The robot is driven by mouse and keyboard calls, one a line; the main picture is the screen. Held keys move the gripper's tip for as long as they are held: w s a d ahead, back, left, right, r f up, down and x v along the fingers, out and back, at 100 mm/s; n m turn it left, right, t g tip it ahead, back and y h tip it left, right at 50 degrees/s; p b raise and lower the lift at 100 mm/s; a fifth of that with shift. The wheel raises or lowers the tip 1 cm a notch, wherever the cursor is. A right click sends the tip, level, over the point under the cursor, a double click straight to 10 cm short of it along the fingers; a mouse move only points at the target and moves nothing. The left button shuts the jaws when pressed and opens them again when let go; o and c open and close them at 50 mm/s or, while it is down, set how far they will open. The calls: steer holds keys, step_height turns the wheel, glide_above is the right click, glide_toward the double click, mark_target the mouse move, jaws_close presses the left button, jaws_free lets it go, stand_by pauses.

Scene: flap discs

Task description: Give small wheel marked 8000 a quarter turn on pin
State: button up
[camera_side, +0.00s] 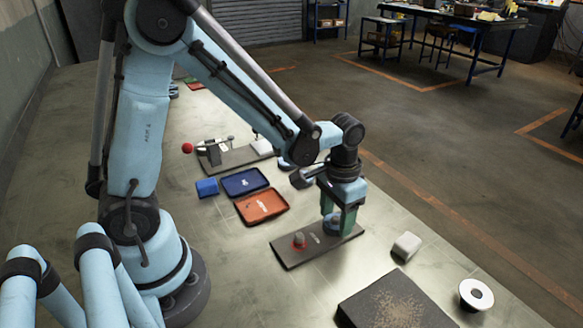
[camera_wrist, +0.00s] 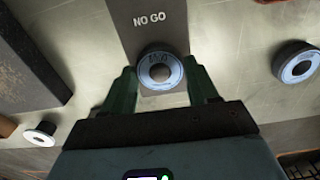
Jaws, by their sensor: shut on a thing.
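A small wheel with a pale blue ring label and a grey centre (camera_wrist: 160,71) sits at the end of a dark plate marked NO GO (camera_wrist: 158,18). The label's print is too small to read surely. My gripper (camera_wrist: 162,78) is shut on this wheel, one green finger at each side. In the side view my gripper (camera_side: 338,220) points down at the right end of the dark plate (camera_side: 290,258), with the wheel (camera_side: 332,223) partly hidden between the fingers. Any pin under the wheel is hidden.
A grey and red piece (camera_side: 299,240) stands on the plate's left half. A white block (camera_side: 407,246), a white wheel (camera_side: 476,294) and a speckled dark slab (camera_side: 395,305) lie to the right. Orange (camera_side: 262,207) and blue (camera_side: 245,182) trays and a blue block (camera_side: 207,187) lie behind.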

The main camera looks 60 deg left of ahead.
steer(key=m, duration=0.4)
steer(key=shift+m, duration=0.4)
steer(key=m, duration=0.4)
steer(key=shift+m, duration=1.5)
steer(key=m, duration=0.2)
steer(key=shift+m, duration=0.4)
steer(key=m, duration=0.3)
steer(key=shift+m, duration=0.3)
steer(key=o, duration=1)
steer(key=shift+o, duration=0.2)
